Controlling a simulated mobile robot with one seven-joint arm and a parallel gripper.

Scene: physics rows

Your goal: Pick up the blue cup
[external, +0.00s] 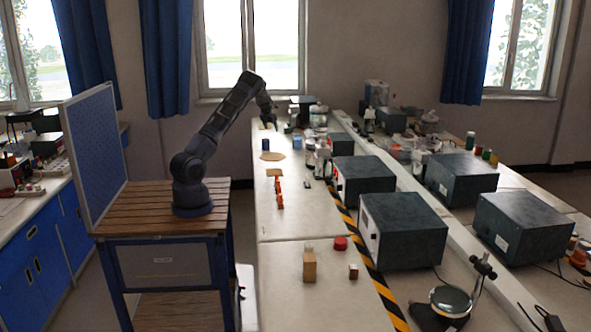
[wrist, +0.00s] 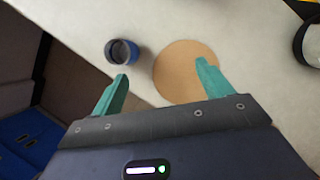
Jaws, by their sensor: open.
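In the external view the blue cup (external: 266,145) is small, near the left edge of the long bench. My gripper (wrist: 162,70) is open, with two green fingers spread apart and nothing between them. The cup is just beyond the tip of the left finger, apart from it. In the external view my gripper (external: 268,121) is over the far part of the bench, beyond the cup; its fingers are too small to make out.
A round tan disc (wrist: 180,75) lies right of the cup, partly behind the right finger. A smaller blue object (external: 297,142) stands right of the cup. Orange pieces (external: 279,193) and a wooden block (external: 309,266) are nearer. Dark boxes (external: 363,178) line the bench's right side.

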